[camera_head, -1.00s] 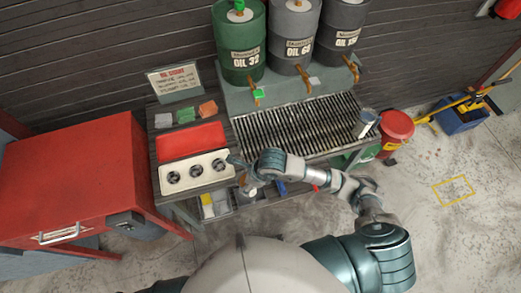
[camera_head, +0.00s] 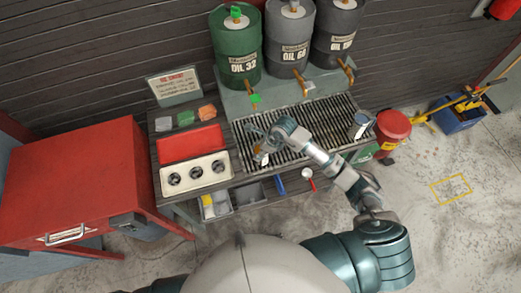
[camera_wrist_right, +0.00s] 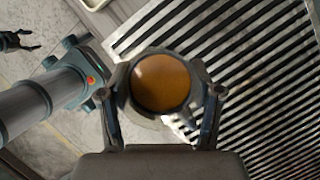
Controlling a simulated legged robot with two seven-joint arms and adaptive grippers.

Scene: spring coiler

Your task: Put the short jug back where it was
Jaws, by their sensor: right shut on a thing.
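My right gripper (camera_head: 262,148) is shut on a small jug (camera_head: 262,158) over the near left part of the slatted drain grate. In the right wrist view the jug (camera_wrist_right: 128,92) sits between the two fingers, its round mouth facing the camera, with amber oil (camera_wrist_right: 160,82) inside. Whether its base touches the grate is hidden. A second, light jug (camera_head: 361,123) stands at the right end of the grate (camera_head: 310,118). My left gripper (camera_wrist_right: 22,41) shows small and dark at the upper left of the right wrist view, fingers apart, empty.
Green (camera_head: 237,48) and grey (camera_head: 290,40) oil drums with taps stand behind the grate. A red tray (camera_head: 190,142) and a panel with three round holes (camera_head: 194,174) lie left. A lower shelf holds bins (camera_head: 215,207), a blue item and a red-handled item.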

